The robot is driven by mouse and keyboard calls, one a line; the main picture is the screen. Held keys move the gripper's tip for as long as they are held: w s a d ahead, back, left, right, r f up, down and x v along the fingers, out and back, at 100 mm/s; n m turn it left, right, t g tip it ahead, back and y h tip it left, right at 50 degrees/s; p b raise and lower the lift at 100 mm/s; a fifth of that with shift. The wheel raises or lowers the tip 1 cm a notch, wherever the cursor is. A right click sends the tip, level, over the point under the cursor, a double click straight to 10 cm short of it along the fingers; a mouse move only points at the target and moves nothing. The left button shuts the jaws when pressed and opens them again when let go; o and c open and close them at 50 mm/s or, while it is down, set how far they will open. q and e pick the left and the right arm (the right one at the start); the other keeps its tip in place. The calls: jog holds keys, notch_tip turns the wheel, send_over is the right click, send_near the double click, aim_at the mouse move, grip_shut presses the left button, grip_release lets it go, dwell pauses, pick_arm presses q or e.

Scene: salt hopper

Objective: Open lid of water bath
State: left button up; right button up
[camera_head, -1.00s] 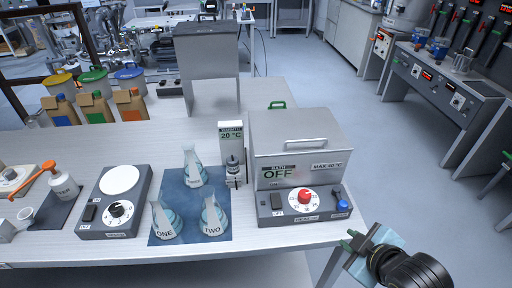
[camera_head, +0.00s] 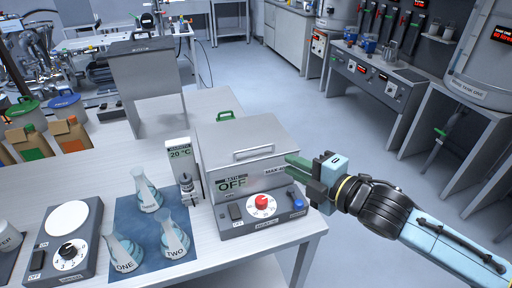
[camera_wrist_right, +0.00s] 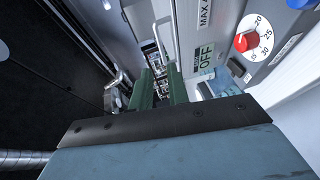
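The water bath (camera_head: 262,183) is a grey metal box at the right end of the table, with an OFF label, a red dial (camera_head: 262,202) and a blue knob on its front panel. Its lid (camera_head: 245,133) is closed, with a bar handle (camera_head: 253,153) on the front. My right gripper (camera_head: 299,171) is just right of the bath, at about lid-handle height, apart from the handle. In the right wrist view its two green fingers (camera_wrist_right: 161,86) stand apart with nothing between them; the bath front with the OFF label (camera_wrist_right: 205,60) is beside them. My left gripper is not in view.
Flasks sit on a blue mat (camera_head: 128,207), and a hotplate (camera_head: 65,245) is further left. A tall grey box (camera_head: 145,85) stands behind. Open floor lies to the right.

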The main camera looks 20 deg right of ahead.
aim_at(256, 148)
jog(key=x, duration=1.2)
jog(key=shift+w+a+f+p, duration=0.2)
jog(key=shift+w+p, duration=0.15)
jog(key=shift+p, duration=0.05)
grip_shut()
